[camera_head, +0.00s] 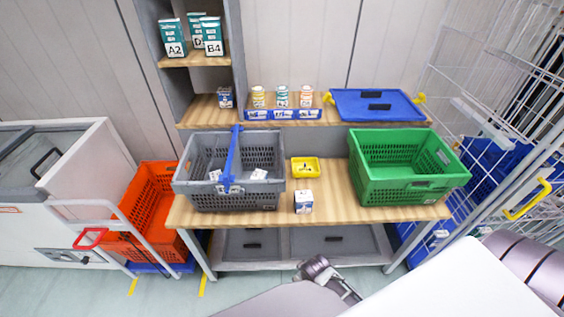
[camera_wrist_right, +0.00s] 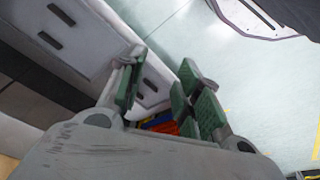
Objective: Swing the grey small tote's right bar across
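The grey small tote (camera_head: 270,195) stands on the left of the wooden table. A blue bar (camera_head: 233,155) runs from its back rim to its front rim, near the middle of the opening. I cannot tell whether this is one bar or two together. A few small white items lie inside. My right gripper (camera_wrist_right: 160,95) is open, with green finger pads apart and nothing held between them. A gripper and wrist show partly at the bottom of the head view, in front of the table and apart from the tote. My left gripper cannot be made out.
A green tote (camera_head: 420,187) stands on the table's right. An orange tote (camera_head: 148,195) is on the left. A wire rack (camera_head: 490,120) stands right.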

